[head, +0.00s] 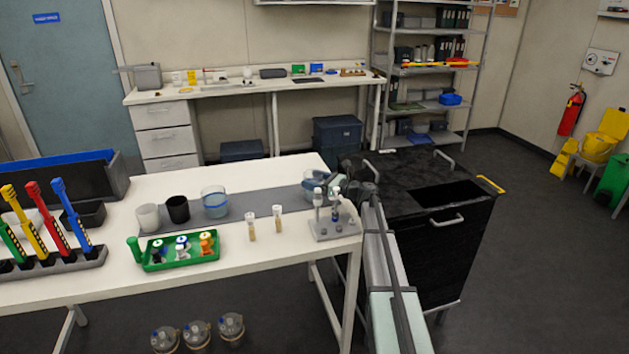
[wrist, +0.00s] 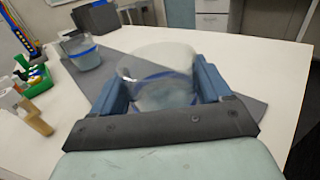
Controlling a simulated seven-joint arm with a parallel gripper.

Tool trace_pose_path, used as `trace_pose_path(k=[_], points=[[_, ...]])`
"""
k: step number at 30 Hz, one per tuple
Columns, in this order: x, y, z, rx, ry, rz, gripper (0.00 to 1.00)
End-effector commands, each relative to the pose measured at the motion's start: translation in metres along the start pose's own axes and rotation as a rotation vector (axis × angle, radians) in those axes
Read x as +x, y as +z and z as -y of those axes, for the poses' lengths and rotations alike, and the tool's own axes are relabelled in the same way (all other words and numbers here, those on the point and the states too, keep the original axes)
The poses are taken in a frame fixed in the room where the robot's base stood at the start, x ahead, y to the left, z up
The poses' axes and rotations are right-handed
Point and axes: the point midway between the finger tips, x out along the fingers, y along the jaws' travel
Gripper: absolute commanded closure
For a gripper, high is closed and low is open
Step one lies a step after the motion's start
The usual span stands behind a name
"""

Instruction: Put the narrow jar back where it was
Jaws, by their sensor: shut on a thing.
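The narrow jar (head: 311,184) is clear with a blue band, and my gripper (head: 338,182) partly hides it in the head view. In the wrist view the jar (wrist: 165,92) stands between the two blue fingers of my gripper (wrist: 160,84), which is shut on it. The jar is over the right end of the grey mat (head: 262,203); I cannot tell whether its base touches. A second clear jar with a blue band (head: 214,203) stands on the mat further left; it also shows at upper left in the wrist view (wrist: 84,54).
A black cup (head: 177,208) and a white cup (head: 148,217) stand left of the second jar. In front are a green tray (head: 157,264) with small bottles, two vials (head: 265,226) and a grey rack (head: 333,230) close to my arm. The mat between the two jars is clear.

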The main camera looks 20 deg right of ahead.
Motion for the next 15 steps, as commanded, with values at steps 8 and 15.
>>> trace_pose_path(k=[8,15], points=[[0.0001,0.0000,0.0000,0.000,0.000,0.000,0.00],[0.0000,0.0014,0.0000,0.000,0.000,0.000,0.00]])
